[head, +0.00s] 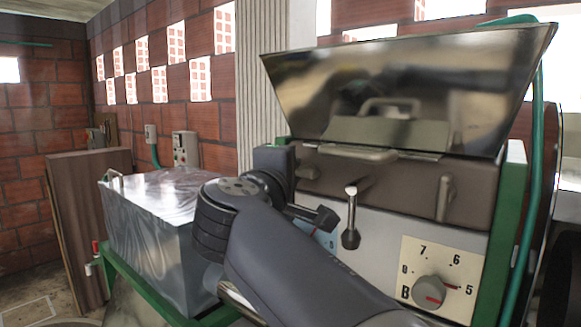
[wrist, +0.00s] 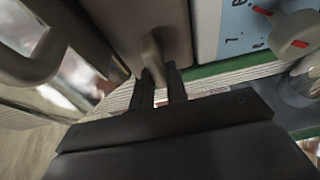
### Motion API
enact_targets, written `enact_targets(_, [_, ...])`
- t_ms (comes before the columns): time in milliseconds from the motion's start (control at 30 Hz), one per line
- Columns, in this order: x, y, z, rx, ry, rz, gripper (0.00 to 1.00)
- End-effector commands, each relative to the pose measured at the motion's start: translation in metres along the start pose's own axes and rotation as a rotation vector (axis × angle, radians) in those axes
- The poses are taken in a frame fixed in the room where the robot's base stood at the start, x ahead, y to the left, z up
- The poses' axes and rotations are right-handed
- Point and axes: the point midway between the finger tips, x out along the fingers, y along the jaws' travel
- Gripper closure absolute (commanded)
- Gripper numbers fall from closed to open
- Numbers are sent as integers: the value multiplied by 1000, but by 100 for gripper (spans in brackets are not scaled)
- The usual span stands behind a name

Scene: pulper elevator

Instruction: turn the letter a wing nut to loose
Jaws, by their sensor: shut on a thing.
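The grey wing nut (wrist: 152,50) stands out from the brown-grey cover in the wrist view, close to the blue dial plate that I take for letter A. My gripper (wrist: 160,82) has its two dark fingers on either side of the nut's lower end and is shut on it. In the head view my wrist hides most of the fingers and their contact with the nut. The blue dial plate (wrist: 238,22) with its grey knob (wrist: 293,33) is right of the nut. How far the nut is turned I cannot tell.
A second wing nut (head: 444,198) is at the cover's right, above the dial marked B (head: 429,291). A lever with a black knob (head: 351,238) hangs right of my wrist. The shiny raised hopper (head: 400,95) is above. A metal tank (head: 155,230) stands left.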

Motion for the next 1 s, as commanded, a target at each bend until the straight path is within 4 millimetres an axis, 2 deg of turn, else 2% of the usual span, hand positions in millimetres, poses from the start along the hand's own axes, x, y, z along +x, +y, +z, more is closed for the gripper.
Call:
enact_targets(400, [1, -4, 1, -7, -5, -10, 100])
enact_targets(433, [1, -4, 1, -7, -5, -10, 85])
enact_targets(667, [0, -2, 1, -5, -4, -6, 67])
enact_targets(1000, [-5, -2, 0, -4, 0, -2, 66])
